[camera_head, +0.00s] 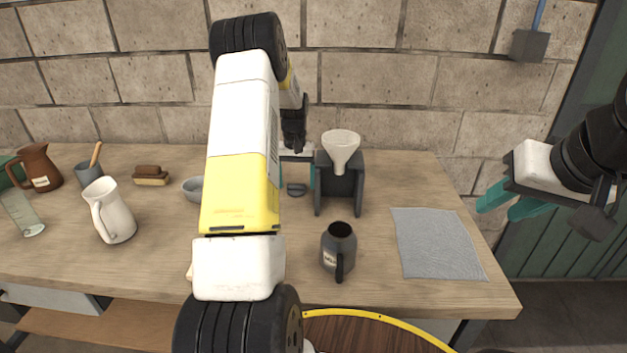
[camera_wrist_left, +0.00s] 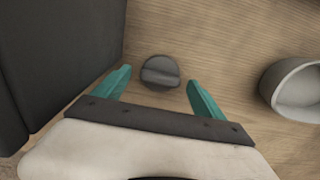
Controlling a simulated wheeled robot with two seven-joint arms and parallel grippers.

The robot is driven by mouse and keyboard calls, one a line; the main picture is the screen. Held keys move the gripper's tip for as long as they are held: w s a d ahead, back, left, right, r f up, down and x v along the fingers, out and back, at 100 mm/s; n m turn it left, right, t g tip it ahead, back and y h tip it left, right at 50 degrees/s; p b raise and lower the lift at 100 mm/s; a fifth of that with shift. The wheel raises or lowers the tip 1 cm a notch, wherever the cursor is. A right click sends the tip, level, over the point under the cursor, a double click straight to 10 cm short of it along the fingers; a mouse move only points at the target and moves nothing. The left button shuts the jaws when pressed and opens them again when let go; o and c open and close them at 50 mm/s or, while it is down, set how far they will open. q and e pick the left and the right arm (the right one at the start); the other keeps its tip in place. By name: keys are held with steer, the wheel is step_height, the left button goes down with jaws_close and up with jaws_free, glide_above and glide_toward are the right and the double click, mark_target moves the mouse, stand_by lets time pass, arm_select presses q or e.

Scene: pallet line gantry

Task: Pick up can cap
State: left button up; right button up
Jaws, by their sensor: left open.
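The can cap (camera_head: 296,189) is a small dark grey disc with a raised bar across its top. It lies on the wooden table, left of the funnel stand. In the left wrist view the cap (camera_wrist_left: 160,73) shows just beyond and between the teal fingertips. My left gripper (camera_head: 297,178) is open and empty above the table at the cap; its fingertips (camera_wrist_left: 158,76) lie either side of the cap in that view. A dark grey can (camera_head: 331,258) with an open top stands nearer the front edge. My right gripper (camera_head: 496,211) is open and empty, off the table's right side.
A black stand (camera_head: 349,193) with a white funnel (camera_head: 341,147) is close right of the cap. A grey bowl (camera_head: 192,188) is left of it. A grey cloth (camera_head: 437,244) lies at right. A white pitcher (camera_head: 115,217) and brown jug (camera_head: 38,165) stand at left.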

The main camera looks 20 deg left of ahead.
arm_select(q)
steer(key=shift+c, duration=0.4)
steer(key=c, duration=1.3)
steer(key=shift+r, duration=0.1)
